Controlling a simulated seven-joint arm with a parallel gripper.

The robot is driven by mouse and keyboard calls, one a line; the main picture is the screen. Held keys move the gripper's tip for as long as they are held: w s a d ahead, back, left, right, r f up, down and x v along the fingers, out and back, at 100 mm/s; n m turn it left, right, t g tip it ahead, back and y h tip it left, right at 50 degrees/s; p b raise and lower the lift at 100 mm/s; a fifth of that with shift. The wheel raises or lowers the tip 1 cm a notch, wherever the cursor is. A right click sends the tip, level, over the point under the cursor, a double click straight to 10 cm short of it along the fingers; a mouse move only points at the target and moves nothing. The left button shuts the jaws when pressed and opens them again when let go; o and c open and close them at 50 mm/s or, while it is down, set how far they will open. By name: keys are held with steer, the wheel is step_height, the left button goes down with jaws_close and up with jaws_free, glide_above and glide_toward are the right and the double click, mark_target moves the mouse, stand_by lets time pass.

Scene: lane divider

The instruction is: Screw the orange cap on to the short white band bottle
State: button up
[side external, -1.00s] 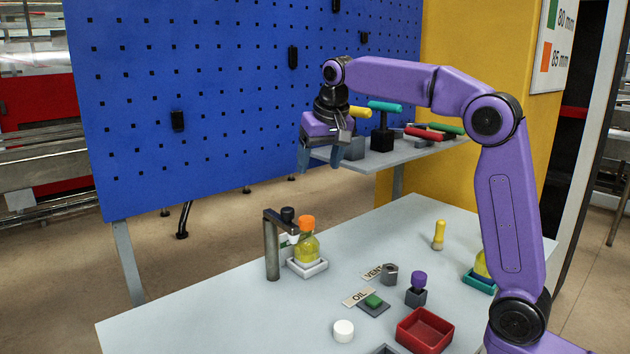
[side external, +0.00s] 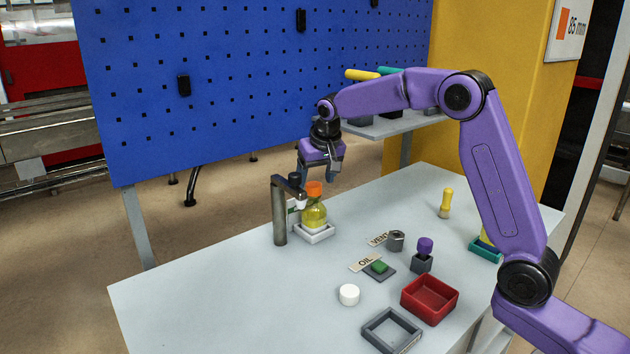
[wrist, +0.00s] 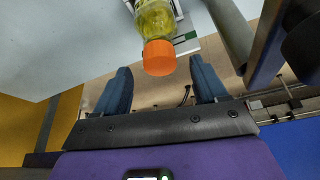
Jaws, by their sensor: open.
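The bottle (side external: 314,215) holds yellow liquid and stands upright in a white tray (side external: 318,236). The orange cap (side external: 314,189) sits on its top; whether it is screwed tight I cannot tell. A label on the bottle is mostly hidden. My gripper (side external: 325,180) is above and close to the cap in the side view. In the wrist view the orange cap (wrist: 159,58) lies ahead of and between my open blue fingers (wrist: 163,85), with the yellow bottle (wrist: 155,20) behind it. The gripper holds nothing.
A grey post with an arm (side external: 279,212) and black knob stands just left of the bottle. A white cap (side external: 349,294), red bin (side external: 430,298), grey frame (side external: 392,330), green button (side external: 380,267) and purple-topped piece (side external: 425,248) are nearer. The front left table is clear.

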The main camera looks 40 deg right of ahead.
steer(key=shift+x, duration=0.8)
steer(key=c, duration=1.1)
steer(key=shift+a+m+h, duration=0.1)
steer(key=shift+m+h, duration=0.2)
steer(key=shift+m, duration=0.6)
steer(key=shift+m+h, duration=0.3)
steer(key=shift+m, duration=0.5)
steer(key=shift+g, duration=0.3)
steer(key=shift+a+m, duration=0.1)
steer(key=shift+m, duration=0.4)
steer(key=shift+m+h, duration=0.3)
steer(key=shift+m, duration=0.1)
